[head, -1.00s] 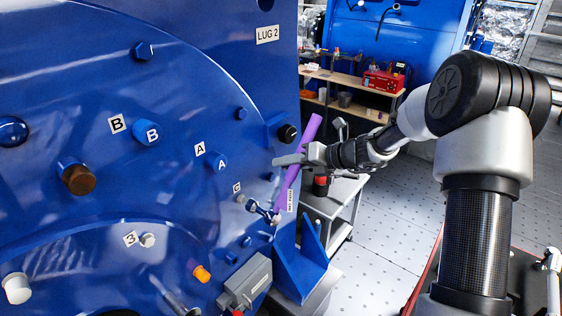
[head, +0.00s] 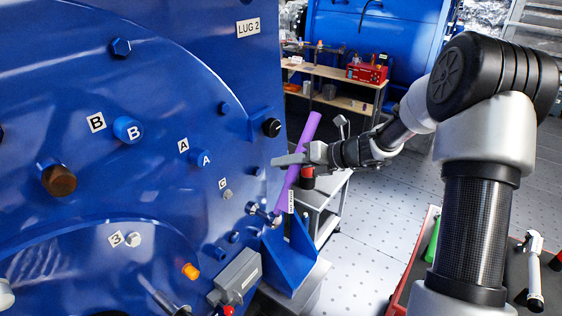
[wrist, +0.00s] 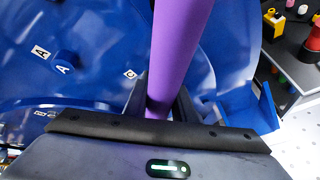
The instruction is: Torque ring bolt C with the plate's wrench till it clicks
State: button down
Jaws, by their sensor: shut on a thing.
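My gripper (head: 293,160) is shut on the purple handle of a wrench (head: 309,130), held tilted beside the blue panel. The handle also crosses the wrist view (wrist: 180,45) between the fingers. The wrench carries a white tag, and its metal lower end (head: 262,212) points toward the panel. The C label (head: 222,183) sits above a small grey bolt (head: 227,194). The wrench end appears to the right of this bolt and apart from it. Whether it touches the panel is unclear. The C label also shows in the wrist view (wrist: 130,74).
Blue bolts A (head: 205,160) and B (head: 128,130) stand out from the panel (head: 60,90). A black knob (head: 272,127) and a grey box (head: 237,277) are near the wrench. A grey cart (head: 325,205) stands behind it. Open floor lies right of the cart.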

jog(key=s+d, duration=1.4)
jog(key=d, duration=0.4)
jog(key=shift+s+d+r, duration=0.15)
jog(key=shift+d, duration=0.05)
dwell(0.4)
